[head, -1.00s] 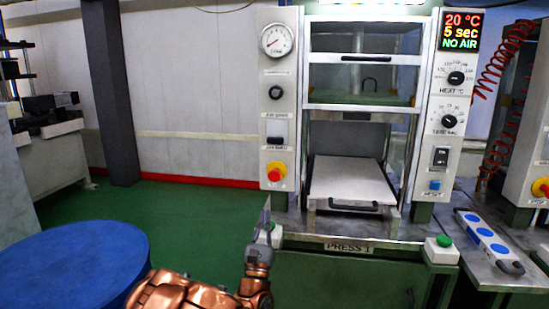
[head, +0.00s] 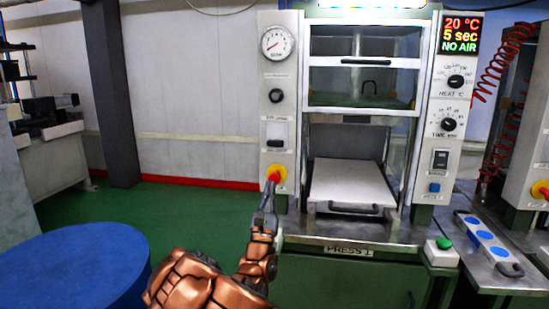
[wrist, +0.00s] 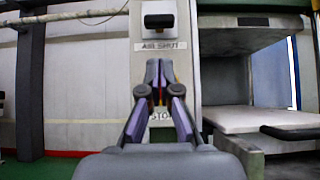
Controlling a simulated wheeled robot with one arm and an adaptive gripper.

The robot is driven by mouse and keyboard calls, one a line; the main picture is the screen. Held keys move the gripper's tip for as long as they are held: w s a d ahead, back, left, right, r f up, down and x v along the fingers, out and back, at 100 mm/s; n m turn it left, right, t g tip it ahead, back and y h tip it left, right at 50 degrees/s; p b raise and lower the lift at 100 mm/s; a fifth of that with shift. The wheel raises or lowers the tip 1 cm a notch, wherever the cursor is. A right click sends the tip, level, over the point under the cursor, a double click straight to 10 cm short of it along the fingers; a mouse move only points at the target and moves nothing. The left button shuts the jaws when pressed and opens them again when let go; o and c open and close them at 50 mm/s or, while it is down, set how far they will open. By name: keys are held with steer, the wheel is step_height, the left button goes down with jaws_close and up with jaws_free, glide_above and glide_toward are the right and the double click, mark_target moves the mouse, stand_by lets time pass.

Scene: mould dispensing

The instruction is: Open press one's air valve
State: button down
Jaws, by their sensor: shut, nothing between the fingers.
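Press one (head: 350,250) stands ahead, marked PRESS 1. Its air valve is a white plate (head: 277,130) with a black lever (head: 276,143) on the left panel. The lever sits at the low end, just above the AIR SHUT label (wrist: 160,46); the wrist view shows the lever (wrist: 158,20) at the top. My gripper (head: 271,190) is shut and empty, pointing up the panel below the valve. In the wrist view the fingertips (wrist: 161,66) show below the label, in front of the mostly hidden red stop button. The display (head: 461,33) reads 20 °C, 5 sec, NO AIR.
The red stop button (head: 273,174) on its yellow base lies between my gripper and the valve in the picture. A gauge (head: 277,43) and a black knob (head: 276,95) are above the valve. A blue round table (head: 75,270) stands at the left.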

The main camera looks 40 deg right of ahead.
mark_target(275, 142)
steer(key=x, duration=1)
steer(key=shift+w+d+r, duration=0.2)
steer(key=shift+r, duration=0.05)
step_height(275, 142, up, 5)
steer(key=p, duration=0.3)
steer(key=shift+f+p, duration=0.15)
steer(key=shift+p, duration=0.2)
